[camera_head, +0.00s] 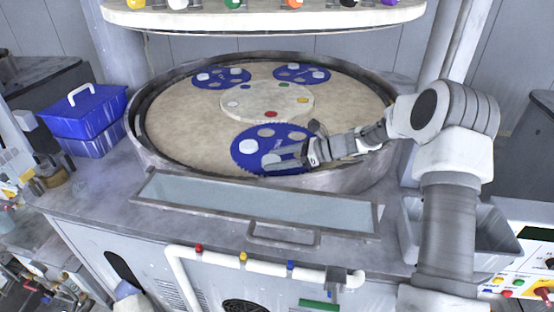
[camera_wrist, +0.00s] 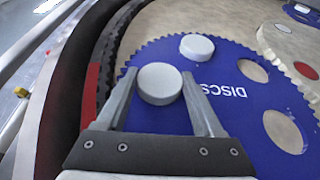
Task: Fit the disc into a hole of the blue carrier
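The near blue carrier (camera_head: 242,163) lies on the beige platen. It also shows in the wrist view (camera_wrist: 222,85), toothed and marked "DISCS". My gripper (camera_head: 272,160) is low over its front part. In the wrist view, my gripper's two fingers (camera_wrist: 159,76) are shut on a white disc (camera_wrist: 160,84), one finger on each side. I cannot tell whether this disc touches the carrier or hangs just above it. Another white disc (camera_wrist: 197,46) sits in the carrier beyond it. Two open round holes (camera_wrist: 253,70) and (camera_wrist: 283,130) show on the right. Any hole under the held disc is hidden.
Two more blue carriers (camera_head: 222,84) and (camera_head: 302,80) lie at the back around a pale central plate (camera_head: 267,101) with coloured dots. A raised metal rim (camera_head: 140,130) surrounds the platen, close beside my gripper. A blue box (camera_head: 88,112) stands at left.

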